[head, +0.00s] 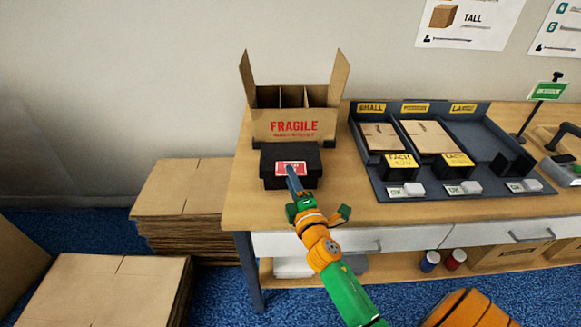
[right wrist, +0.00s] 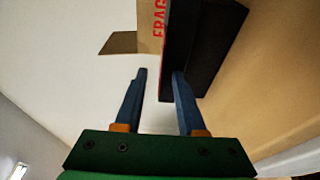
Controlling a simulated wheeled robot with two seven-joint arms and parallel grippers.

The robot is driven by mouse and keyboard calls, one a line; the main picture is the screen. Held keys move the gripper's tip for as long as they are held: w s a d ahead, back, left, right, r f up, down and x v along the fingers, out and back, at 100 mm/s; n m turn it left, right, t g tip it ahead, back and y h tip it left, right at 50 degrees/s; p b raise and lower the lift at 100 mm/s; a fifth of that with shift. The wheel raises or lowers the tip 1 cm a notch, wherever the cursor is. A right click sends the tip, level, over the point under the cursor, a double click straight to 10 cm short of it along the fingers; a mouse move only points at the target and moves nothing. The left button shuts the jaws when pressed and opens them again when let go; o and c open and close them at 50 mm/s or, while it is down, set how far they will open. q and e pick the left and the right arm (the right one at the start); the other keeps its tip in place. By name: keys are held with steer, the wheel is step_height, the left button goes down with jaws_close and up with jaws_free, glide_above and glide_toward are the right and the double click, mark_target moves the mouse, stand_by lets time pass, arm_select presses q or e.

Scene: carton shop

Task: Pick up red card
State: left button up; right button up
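The red card (head: 291,168) lies flat on top of a black box (head: 278,182) near the left end of the workbench. My right gripper (head: 293,183) reaches up to the front edge of the card, and one blue finger partly covers it in the head view. In the right wrist view the two fingers (right wrist: 159,72) stand apart with nothing clamped between them. There the card shows nearly edge-on as a thin red strip (right wrist: 164,75) along the black box (right wrist: 205,40), just beyond the gap. Contact cannot be told. My left gripper is not in view.
A FRAGILE carton (head: 294,126) with open flaps and dividers stands right behind the black box. A dark sorting tray (head: 458,195) with flat cartons is to the right. Stacked cardboard (head: 180,188) stands left of the workbench (head: 240,205). Bare tabletop lies around the box.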

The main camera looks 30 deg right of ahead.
steer(key=shift+w+f, duration=0.15)
steer(key=shift+w, duration=0.15)
steer(key=shift+s, duration=0.2)
steer(key=c, duration=0.5)
steer(key=shift+w, duration=0.1)
jaws_close()
